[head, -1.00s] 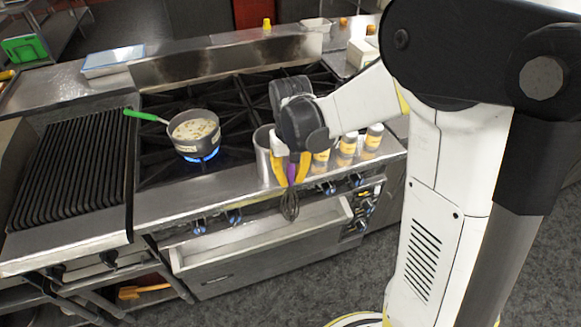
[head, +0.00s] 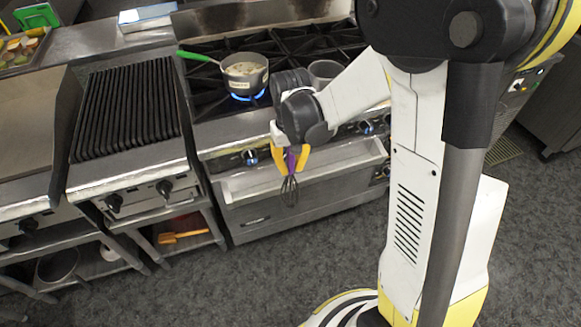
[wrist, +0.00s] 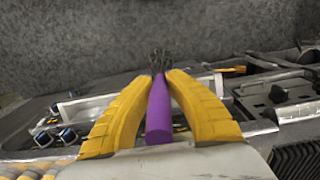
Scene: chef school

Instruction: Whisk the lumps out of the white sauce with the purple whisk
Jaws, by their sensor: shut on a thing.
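My gripper (head: 291,160) has yellow fingers shut on the purple handle of the whisk (head: 290,188). The whisk hangs with its dark wire end down, in front of the stove and above the open drawer. In the wrist view the purple whisk (wrist: 159,112) lies between both fingers of my gripper (wrist: 158,90), with its wires pointing away. A grey saucepan (head: 246,84) with a green handle stands on a lit burner, behind and to the left of the gripper. It holds pale white sauce (head: 243,68) with lumps.
A metal pot (head: 325,70) stands on the stove behind my arm. A ridged grill (head: 125,115) is left of the stove. Grey floor (head: 250,265) in front is clear.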

